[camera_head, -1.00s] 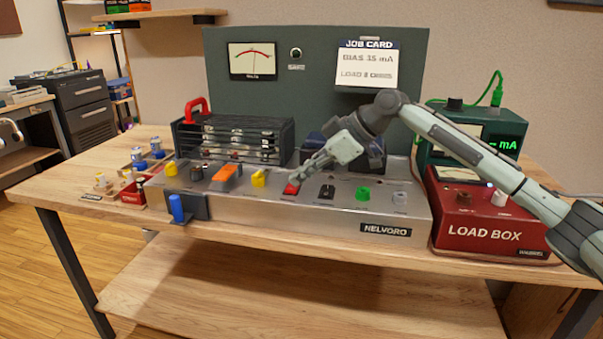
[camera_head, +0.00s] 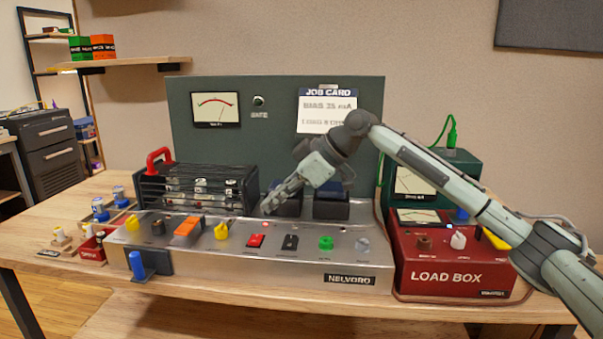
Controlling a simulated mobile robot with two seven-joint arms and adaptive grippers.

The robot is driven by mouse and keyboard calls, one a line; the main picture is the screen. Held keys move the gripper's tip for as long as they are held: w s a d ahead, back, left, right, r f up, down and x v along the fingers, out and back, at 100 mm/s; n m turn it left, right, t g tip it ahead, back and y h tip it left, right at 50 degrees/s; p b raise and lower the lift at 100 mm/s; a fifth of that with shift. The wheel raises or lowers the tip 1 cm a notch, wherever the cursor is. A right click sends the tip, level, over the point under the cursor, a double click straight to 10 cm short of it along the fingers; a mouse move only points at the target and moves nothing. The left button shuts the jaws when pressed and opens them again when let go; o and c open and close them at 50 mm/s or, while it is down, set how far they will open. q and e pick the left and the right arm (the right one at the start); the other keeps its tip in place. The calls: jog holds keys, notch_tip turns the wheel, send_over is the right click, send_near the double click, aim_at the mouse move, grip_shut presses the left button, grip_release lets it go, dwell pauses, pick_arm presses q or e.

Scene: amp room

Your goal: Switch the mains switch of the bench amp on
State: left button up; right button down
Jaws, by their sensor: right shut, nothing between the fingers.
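The bench amp (camera_head: 225,262) is a long grey metal unit marked NELVORO on the bench. A red rocker switch (camera_head: 256,240) sits mid-panel, with a small red lamp (camera_head: 265,224) that looks lit just behind it. A black switch (camera_head: 290,242) is to its right. The labels are too small to read, so which one is the mains switch is not spelled out; the red rocker looks likely. My right gripper (camera_head: 268,208) is shut and empty, its tips above and behind the red rocker, apart from it. My left gripper is not in view.
Yellow (camera_head: 222,232), green (camera_head: 326,243) and grey (camera_head: 362,244) knobs and an orange switch (camera_head: 187,227) share the panel. A black cage with a red handle (camera_head: 200,188) stands behind. The red load box (camera_head: 450,268) is at right, under my right arm.

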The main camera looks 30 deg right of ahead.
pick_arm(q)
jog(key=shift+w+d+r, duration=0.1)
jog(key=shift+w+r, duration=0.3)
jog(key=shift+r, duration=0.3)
pick_arm(e)
jog(key=w+v, duration=0.1)
jog(key=v, duration=0.6)
jog(key=shift+d+r, duration=0.2)
jog(key=shift+d, duration=0.05)
jog(key=shift+s, duration=0.1)
